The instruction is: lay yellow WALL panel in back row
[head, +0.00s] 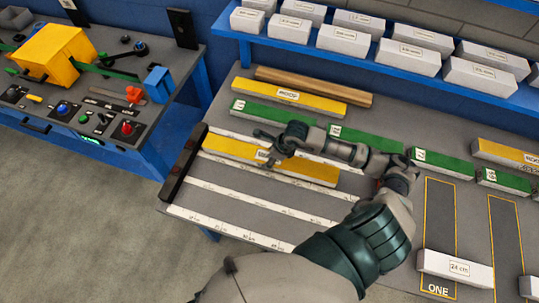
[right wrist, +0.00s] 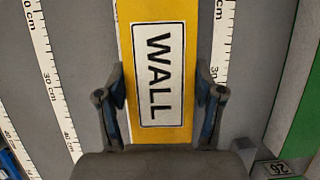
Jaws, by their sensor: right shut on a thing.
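The yellow WALL panel (head: 300,171) lies lengthwise over the ruled part of the grey table, near the dark end stop (head: 184,165). My right gripper (head: 268,146) is shut on it near its middle, partly covering it. In the right wrist view, the yellow panel (right wrist: 170,10) runs between the two fingers of the right gripper (right wrist: 160,100), with the white WALL label readable. White ruler strips lie on both sides of it there. I cannot tell whether the panel touches the table. My left gripper is not in view.
A yellow ROOF panel (head: 325,103), a green panel (head: 246,107) and a wooden strip (head: 340,93) lie behind. White ruler strips (head: 235,231) cross the table in front. White blocks (head: 478,76) stand on the blue shelf. A 24 cm block (head: 455,268) is at front right.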

